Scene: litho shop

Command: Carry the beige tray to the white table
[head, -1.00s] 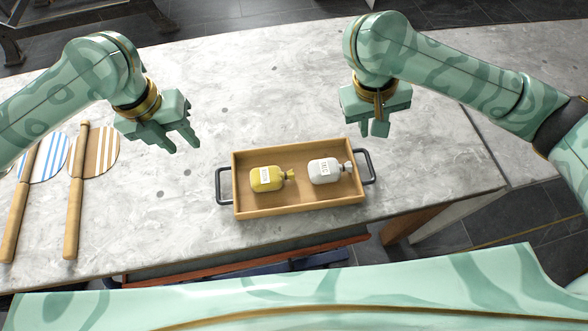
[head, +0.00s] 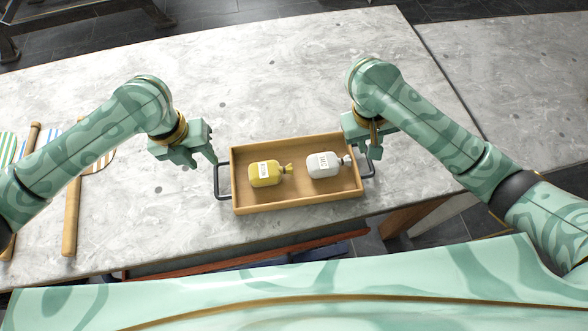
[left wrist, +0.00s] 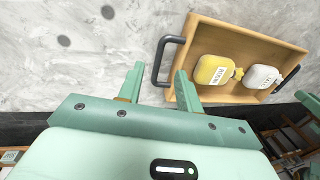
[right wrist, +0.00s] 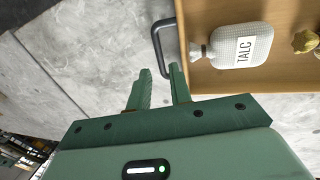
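The beige tray (head: 300,206) is a shallow wooden box with a dark handle at each end. It sits on a pale marbled table (head: 270,90), near its front edge. My left gripper (head: 205,163) is open beside the tray's left handle (head: 217,182). In the left wrist view that handle (left wrist: 160,62) lies just ahead of the parted fingers (left wrist: 160,78). My right gripper (head: 371,153) is open by the right handle (head: 371,165). In the right wrist view the fingers (right wrist: 160,72) are apart, with the handle (right wrist: 158,42) just beyond their tips. I cannot tell which surface is the white table.
Long wooden-handled paddles (head: 72,215) lie at the left, partly behind my left arm. A second stone surface (head: 510,90) stands at the right. The table behind the tray is clear.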

